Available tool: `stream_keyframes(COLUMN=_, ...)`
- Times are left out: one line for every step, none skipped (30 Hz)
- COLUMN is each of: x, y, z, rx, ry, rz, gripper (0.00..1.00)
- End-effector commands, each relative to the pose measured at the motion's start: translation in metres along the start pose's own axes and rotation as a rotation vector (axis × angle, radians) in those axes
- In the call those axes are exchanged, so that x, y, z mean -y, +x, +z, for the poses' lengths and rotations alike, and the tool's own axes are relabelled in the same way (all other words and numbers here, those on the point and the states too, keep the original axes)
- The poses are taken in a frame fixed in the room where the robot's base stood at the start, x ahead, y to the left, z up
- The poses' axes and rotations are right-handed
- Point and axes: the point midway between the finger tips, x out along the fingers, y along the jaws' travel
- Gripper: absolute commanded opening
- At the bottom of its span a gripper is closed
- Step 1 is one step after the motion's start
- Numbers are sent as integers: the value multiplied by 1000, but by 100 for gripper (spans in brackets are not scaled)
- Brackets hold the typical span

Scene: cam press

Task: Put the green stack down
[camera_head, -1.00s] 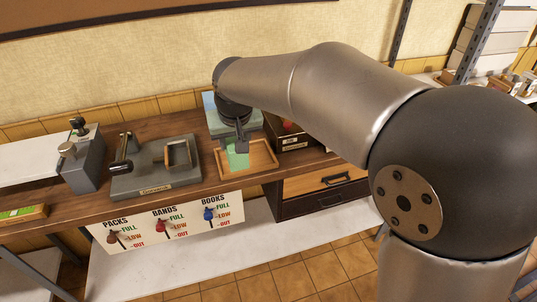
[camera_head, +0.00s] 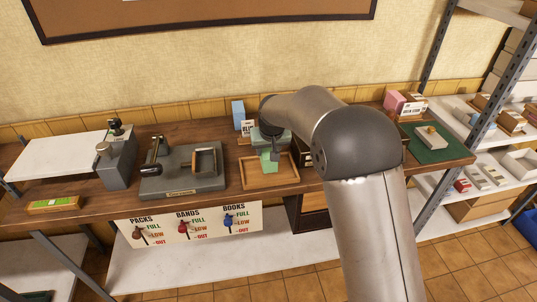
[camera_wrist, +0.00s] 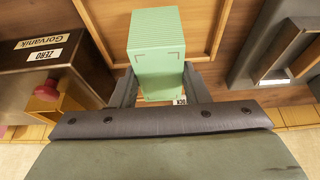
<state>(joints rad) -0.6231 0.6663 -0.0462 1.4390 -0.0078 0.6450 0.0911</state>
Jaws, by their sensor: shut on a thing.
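The green stack (camera_head: 268,159) is a block of pale green sheets. My gripper (camera_head: 270,146) is shut on it above the shallow wooden tray (camera_head: 252,188) on the bench. In the wrist view, the stack (camera_wrist: 157,45) sits between the two fingers of my gripper (camera_wrist: 158,88), with the tray's wooden floor and rim (camera_wrist: 217,30) behind it. The gap between stack and tray is hard to judge. My arm covers part of the area to the right of the tray.
A grey press plate with a lever and frame (camera_head: 180,180) stands left of the tray. In the wrist view, a dark box (camera_wrist: 50,70) with a red knob (camera_wrist: 45,92) lies on the other side. A blue stack (camera_head: 239,112) stands behind. A green mat (camera_head: 430,150) is at the right.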

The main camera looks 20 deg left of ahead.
Motion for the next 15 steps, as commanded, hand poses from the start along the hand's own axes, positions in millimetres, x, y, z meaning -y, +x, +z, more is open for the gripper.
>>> stream_keyframes(x=-1, y=3, z=-1, rx=0, ry=0, rz=0, gripper=10)
stream_keyframes(x=-1, y=6, z=-2, rx=1, ry=0, rz=0, gripper=10)
stream_keyframes(x=-1, y=11, z=-1, rx=2, ry=-1, rz=0, gripper=10)
stream_keyframes(x=-1, y=15, z=1, rx=2, ry=-1, rz=0, gripper=10)
stream_keyframes(x=-1, y=19, z=3, rx=3, ry=-1, rz=0, gripper=10)
stream_keyframes(x=-1, y=25, z=6, rx=2, ry=-1, rz=0, gripper=10)
stream_keyframes(x=-1, y=28, z=7, rx=2, ry=-1, rz=0, gripper=10)
stream_keyframes(x=-1, y=31, z=8, rx=2, ry=-1, rz=0, gripper=10)
stream_keyframes(x=-1, y=34, z=9, rx=0, ry=0, rz=0, gripper=10)
stream_keyframes(x=-1, y=34, z=9, rx=-1, ry=0, rz=0, gripper=10)
stream_keyframes(x=-1, y=34, z=9, rx=-2, ry=0, rz=0, gripper=10)
stream_keyframes(x=-1, y=34, z=9, rx=-3, ry=0, rz=0, gripper=10)
stream_keyframes(x=-1, y=34, z=9, rx=-2, ry=0, rz=0, gripper=10)
stream_keyframes(x=-1, y=34, z=9, rx=-2, ry=0, rz=0, gripper=10)
stream_keyframes(x=-1, y=34, z=9, rx=-2, ry=0, rz=0, gripper=10)
